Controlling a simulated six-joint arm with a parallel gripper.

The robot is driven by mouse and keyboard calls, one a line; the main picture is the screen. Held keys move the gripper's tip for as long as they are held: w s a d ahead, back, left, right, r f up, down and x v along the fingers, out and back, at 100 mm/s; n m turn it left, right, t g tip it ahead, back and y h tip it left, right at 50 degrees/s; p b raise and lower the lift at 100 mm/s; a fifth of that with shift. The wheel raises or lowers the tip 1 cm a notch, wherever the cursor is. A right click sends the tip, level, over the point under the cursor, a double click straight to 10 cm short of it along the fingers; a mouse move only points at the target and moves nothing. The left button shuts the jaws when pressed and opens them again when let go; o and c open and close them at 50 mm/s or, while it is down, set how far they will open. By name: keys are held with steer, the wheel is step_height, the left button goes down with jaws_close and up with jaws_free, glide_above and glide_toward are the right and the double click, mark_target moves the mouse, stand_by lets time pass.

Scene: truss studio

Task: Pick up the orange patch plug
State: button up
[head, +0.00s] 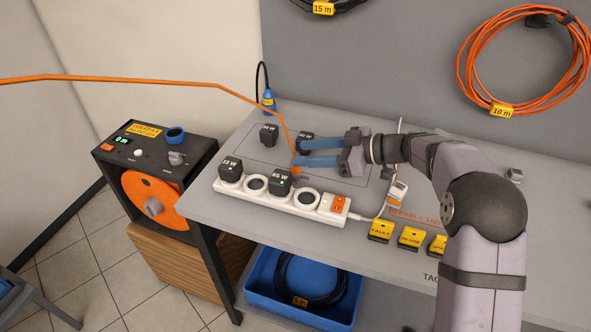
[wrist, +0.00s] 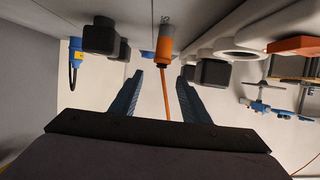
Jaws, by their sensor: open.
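The orange patch plug (head: 296,171) is at the bench top behind the power strip, with its orange cord (head: 220,86) rising from it and running off to the left. In the wrist view the plug (wrist: 165,42) lies ahead of the fingertips, and its cord passes between the blue fingers. My gripper (head: 299,153) is open and comes in from the right, its lower fingertip close beside the plug. In the wrist view my gripper (wrist: 162,72) is empty apart from the cord. Whether a finger touches the plug I cannot tell.
A white power strip (head: 310,203) with black adapters (head: 230,169) stands in front. More black adapters (head: 268,135) and a blue plug (head: 268,101) are at the back. Yellow labelled blocks (head: 381,231) sit at the right front. An orange reel box (head: 158,190) stands left of the bench.

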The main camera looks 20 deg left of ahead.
steer(key=f, duration=0.1)
steer(key=a+f+p, duration=0.1)
steer(key=f, duration=0.1)
steer(key=shift+f, duration=0.2)
steer(key=shift+a+f, duration=0.3)
steer(key=shift+a, duration=0.35)
steer(key=shift+a, duration=0.1)
steer(key=shift+p+x, duration=0.9)
steer(key=shift+x, duration=1.55)
steer(key=shift+c, duration=0.3)
jaws_close()
